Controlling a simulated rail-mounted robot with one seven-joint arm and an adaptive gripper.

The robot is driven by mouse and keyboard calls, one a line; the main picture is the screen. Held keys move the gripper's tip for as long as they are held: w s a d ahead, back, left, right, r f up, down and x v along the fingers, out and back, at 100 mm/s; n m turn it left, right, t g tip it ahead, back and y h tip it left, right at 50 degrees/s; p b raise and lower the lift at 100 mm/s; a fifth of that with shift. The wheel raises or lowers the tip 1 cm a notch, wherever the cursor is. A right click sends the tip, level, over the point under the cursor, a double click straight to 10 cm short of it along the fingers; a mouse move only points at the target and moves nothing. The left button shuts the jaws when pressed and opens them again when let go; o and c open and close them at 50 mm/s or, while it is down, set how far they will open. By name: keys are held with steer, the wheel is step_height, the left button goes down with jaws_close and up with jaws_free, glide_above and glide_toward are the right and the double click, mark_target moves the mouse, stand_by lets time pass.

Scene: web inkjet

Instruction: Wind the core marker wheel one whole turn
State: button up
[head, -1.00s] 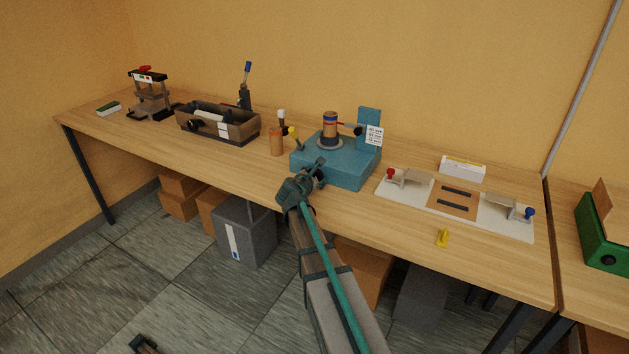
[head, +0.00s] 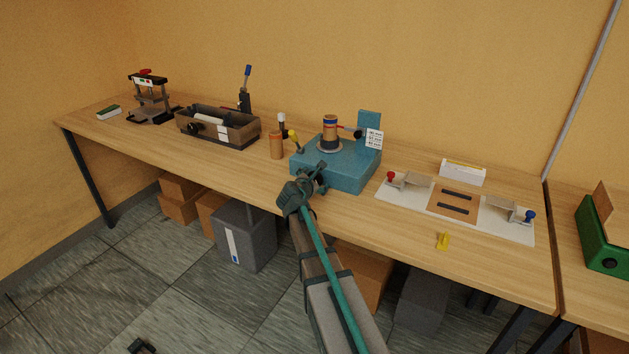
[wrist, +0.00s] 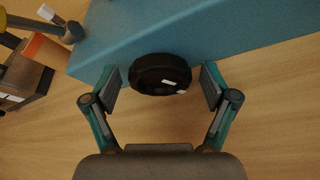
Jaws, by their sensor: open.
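The core marker is a teal block (head: 345,171) on the bench with an upright back plate. A brown core with coloured bands (head: 330,128) stands on its round dark seat, and a dark pen-like arm with a red tip (head: 349,132) points at it. In the wrist view a black ribbed wheel (wrist: 160,74) with small white marks sits at the block's front face. My gripper (wrist: 160,88) is open, one finger on each side of the wheel, with gaps visible.
A small yellow-knobbed lever (head: 294,138) and a brown cylinder (head: 277,145) stand just left of the block. A white fixture board (head: 400,193) lies to the right, with a yellow piece (head: 442,241) before it. A brown open-topped unit (head: 240,134) is farther left.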

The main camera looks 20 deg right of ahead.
steer(key=shift+s, duration=0.1)
steer(key=v, duration=1.2)
